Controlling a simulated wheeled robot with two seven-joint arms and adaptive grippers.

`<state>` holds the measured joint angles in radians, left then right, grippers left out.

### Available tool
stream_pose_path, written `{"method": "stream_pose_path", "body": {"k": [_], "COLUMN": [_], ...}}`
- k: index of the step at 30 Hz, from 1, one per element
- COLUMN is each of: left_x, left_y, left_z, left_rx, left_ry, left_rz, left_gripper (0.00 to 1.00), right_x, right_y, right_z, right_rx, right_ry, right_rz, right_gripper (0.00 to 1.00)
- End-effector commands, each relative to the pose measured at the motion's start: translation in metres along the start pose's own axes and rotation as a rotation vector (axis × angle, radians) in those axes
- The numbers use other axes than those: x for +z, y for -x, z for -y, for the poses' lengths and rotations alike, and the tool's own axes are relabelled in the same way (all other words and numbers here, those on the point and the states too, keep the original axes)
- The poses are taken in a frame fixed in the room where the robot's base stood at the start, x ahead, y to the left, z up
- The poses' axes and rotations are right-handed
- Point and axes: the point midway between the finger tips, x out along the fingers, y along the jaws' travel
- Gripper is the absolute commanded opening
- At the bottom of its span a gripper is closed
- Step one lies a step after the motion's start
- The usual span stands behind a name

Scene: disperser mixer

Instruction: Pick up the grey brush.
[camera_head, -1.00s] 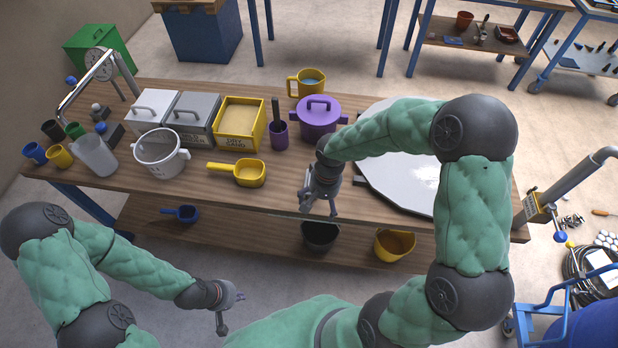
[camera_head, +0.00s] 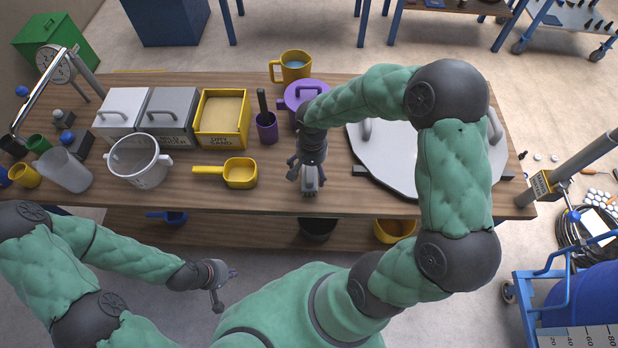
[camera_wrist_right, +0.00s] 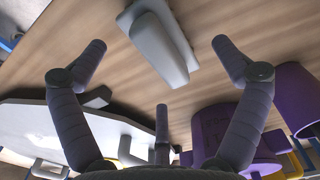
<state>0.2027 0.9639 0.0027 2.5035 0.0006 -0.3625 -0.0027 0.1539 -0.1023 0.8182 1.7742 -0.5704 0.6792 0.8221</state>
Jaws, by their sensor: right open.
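The grey brush (camera_wrist_right: 160,45) lies on the wooden table, with a pale grey block and a darker grey handle along it, in the right wrist view. My right gripper (camera_head: 308,182) is above the table's front part in the head view and mostly hides the brush there. In the right wrist view its fingers (camera_wrist_right: 158,60) are spread wide, with the brush seen between and beyond them. They look apart from it. My left gripper (camera_head: 227,287) hangs in front of the table with its fingers apart and empty.
The yellow scoop (camera_head: 240,173) lies left of my right gripper. A purple pot (camera_head: 292,98) and purple cup (camera_head: 267,127) stand behind it. The table's front edge is close.

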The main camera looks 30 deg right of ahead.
Motion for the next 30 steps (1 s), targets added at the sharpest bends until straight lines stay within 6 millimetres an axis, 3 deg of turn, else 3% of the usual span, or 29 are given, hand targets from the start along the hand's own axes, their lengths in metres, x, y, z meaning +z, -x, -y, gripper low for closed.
{"method": "stream_pose_path", "body": {"k": [5, 13, 21, 23, 28, 30], "left_x": [0.0, -0.001, -0.001, -0.001, -0.001, -0.001], "left_y": [-0.005, -0.018, -0.018, -0.018, -0.018, -0.018], "left_z": [0.002, 0.007, 0.006, 0.006, 0.006, 0.006], "left_rx": [0.0, 0.0, 0.0, 0.0, 0.0, 0.0], "left_ry": [0.0, 0.0, 0.0, 0.0, 0.0, 0.0], "left_rz": [0.0, -0.001, -0.001, -0.001, -0.001, -0.001], "left_gripper": [0.0, 0.0, 0.0, 0.0, 0.0, 0.0], "right_x": [0.001, 0.003, 0.003, 0.003, 0.003, 0.003], "right_y": [-0.012, -0.049, -0.052, -0.052, -0.052, -0.052], "right_z": [-0.002, -0.005, -0.004, -0.004, -0.004, -0.004], "right_rx": [0.0, 0.0, -0.001, -0.001, -0.001, -0.001], "right_ry": [-0.001, -0.001, 0.0, 0.0, 0.0, 0.0], "right_rz": [0.001, 0.0, -0.001, -0.001, -0.001, 0.0], "right_gripper": [0.97, 0.97, 0.97, 0.83, 0.35, 0.34]}}
